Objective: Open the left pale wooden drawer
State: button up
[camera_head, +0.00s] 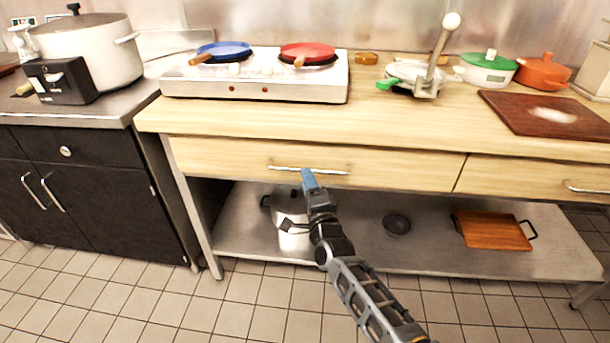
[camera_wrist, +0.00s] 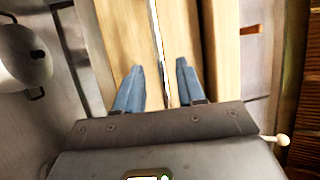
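The left pale wooden drawer (camera_head: 220,156) sits under the counter's front edge in the head view, its front flush with the right drawer, so it looks closed. Its metal bar handle (camera_head: 330,171) runs level across the middle. My gripper (camera_head: 308,176) is at the handle, a little left of its middle. In the wrist view the blue fingers of my gripper (camera_wrist: 160,66) are apart, with the bar handle (camera_wrist: 158,35) running between them. No contact with either finger is visible there. The drawer front (camera_wrist: 185,40) lies behind the fingers.
A second pale drawer (camera_head: 530,180) is to the right. The lower metal shelf (camera_head: 350,245) holds a steel pot (camera_head: 290,205), a dark bowl (camera_head: 397,224) and a wooden tray (camera_head: 492,231). A black cabinet (camera_head: 100,205) stands left. The tiled floor in front is clear.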

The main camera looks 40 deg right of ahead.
jog(key=x, duration=0.3)
grip_shut()
dwell(0.5)
dwell(0.3)
